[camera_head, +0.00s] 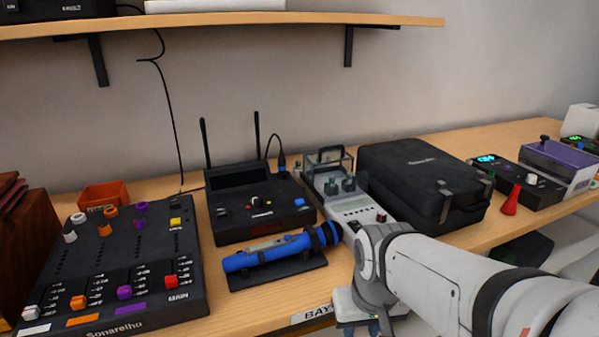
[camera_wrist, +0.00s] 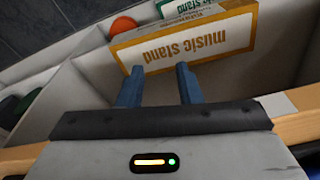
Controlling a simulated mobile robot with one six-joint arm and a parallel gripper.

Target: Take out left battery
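No part that I can clearly tell as a battery shows in either view. A blue handheld device (camera_head: 277,250), seemingly a microphone, lies on a black cradle (camera_head: 284,273) near the front edge of the table, with a small panel on its upper side. My gripper (camera_wrist: 158,82) shows two blue fingers apart with nothing between them in the wrist view. In the head view my arm reaches in from the right, and its wrist is at the table's front edge, right of the blue device. The fingers are mostly cut off there.
A black mixer (camera_head: 112,262), a receiver with antennas (camera_head: 256,207), a grey instrument (camera_head: 343,196) and a black case (camera_head: 425,180) crowd the wooden table (camera_head: 245,308). In the wrist view, a "music stand" box (camera_wrist: 186,45) lies in a white compartment beyond my fingers.

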